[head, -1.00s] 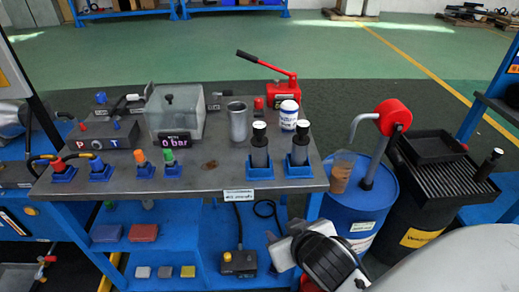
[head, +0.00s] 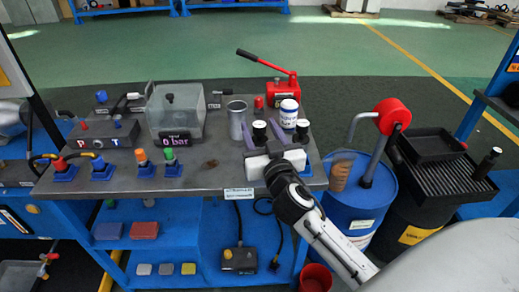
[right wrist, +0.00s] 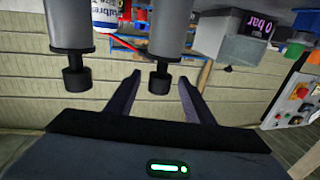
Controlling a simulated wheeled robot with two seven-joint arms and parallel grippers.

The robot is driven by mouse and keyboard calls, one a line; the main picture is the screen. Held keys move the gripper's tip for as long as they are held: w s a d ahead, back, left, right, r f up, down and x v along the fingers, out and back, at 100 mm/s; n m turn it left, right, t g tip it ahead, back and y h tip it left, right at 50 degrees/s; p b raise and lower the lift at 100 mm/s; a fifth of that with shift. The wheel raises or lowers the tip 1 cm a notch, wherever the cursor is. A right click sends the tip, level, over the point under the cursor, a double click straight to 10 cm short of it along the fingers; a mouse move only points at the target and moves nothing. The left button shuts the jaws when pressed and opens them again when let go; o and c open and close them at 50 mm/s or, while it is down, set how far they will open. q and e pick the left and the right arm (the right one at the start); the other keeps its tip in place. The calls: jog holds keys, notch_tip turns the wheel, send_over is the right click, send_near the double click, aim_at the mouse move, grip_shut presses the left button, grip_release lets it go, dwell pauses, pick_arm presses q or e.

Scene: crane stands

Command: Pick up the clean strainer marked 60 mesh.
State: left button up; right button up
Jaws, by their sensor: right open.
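Any mesh marking is too small to read. My right gripper (head: 262,133) is open, with its fingers on either side of the left one, mostly hiding its body. The right wrist view looks upside down; there the left one (right wrist: 168,28) ends between the fingertips (right wrist: 160,78), with gaps at both sides. The right one (right wrist: 70,25) is outside the fingers. My left gripper is out of view.
Close behind stand a grey metal cup (head: 237,118) and a white bottle (head: 288,114). A red hand pump (head: 280,90) is farther back. Right of the bench are a blue drum (head: 350,208) and a black tray (head: 435,147) with another dark cylinder (head: 488,163).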

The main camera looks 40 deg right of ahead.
jog(key=p+x, duration=0.1)
jog(key=x, duration=0.4)
grip_shut()
